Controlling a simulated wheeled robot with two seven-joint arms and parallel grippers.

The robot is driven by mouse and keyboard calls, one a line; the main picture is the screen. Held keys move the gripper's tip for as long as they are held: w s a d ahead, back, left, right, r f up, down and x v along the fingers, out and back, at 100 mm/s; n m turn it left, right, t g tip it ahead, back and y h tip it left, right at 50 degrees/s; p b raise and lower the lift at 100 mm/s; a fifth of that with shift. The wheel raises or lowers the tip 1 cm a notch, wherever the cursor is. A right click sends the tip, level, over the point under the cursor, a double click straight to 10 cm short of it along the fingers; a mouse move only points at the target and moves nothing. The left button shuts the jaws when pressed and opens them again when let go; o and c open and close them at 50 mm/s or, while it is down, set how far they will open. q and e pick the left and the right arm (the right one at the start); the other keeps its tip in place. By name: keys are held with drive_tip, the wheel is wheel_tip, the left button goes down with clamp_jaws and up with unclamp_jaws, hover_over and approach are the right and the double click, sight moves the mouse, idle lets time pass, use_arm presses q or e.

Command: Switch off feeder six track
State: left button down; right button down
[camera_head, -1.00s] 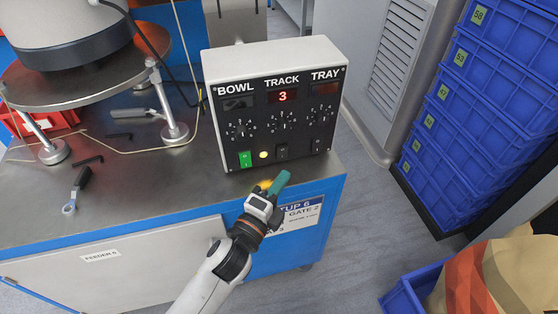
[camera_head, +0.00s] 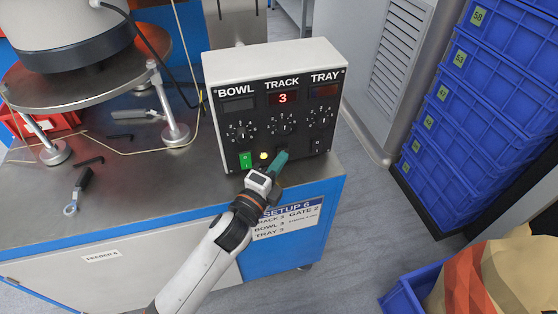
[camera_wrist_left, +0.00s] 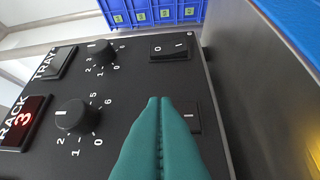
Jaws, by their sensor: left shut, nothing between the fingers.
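The grey control box (camera_head: 275,50) stands on the bench with BOWL, TRACK and TRAY columns. The TRACK display (camera_head: 283,98) glows a red 3, also seen in the left wrist view (camera_wrist_left: 22,120). The dark track rocker switch (camera_wrist_left: 193,116) is partly hidden behind my fingers; its "I" end shows. My left gripper (camera_head: 282,156) has teal fingers, shut and empty, with the tips at the track switch; whether they touch it I cannot tell. The track knob (camera_wrist_left: 74,116) is beside them. My right gripper is not in view.
The tray switch (camera_wrist_left: 172,47) is dark. A bowl feeder (camera_head: 75,82) and loose tools stand left on the bench. Blue crates (camera_head: 475,110) are stacked at right.

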use_arm(q)
drive_tip(key=shift+r+p, duration=0.25)
drive_tip(key=shift+p, duration=0.05)
drive_tip(key=shift+w+f, duration=0.1)
drive_tip(key=shift+f, duration=0.1)
drive_tip(key=r+v, duration=0.1)
drive_tip(key=v, duration=1.1)
drive_tip(key=shift+f, duration=0.35)
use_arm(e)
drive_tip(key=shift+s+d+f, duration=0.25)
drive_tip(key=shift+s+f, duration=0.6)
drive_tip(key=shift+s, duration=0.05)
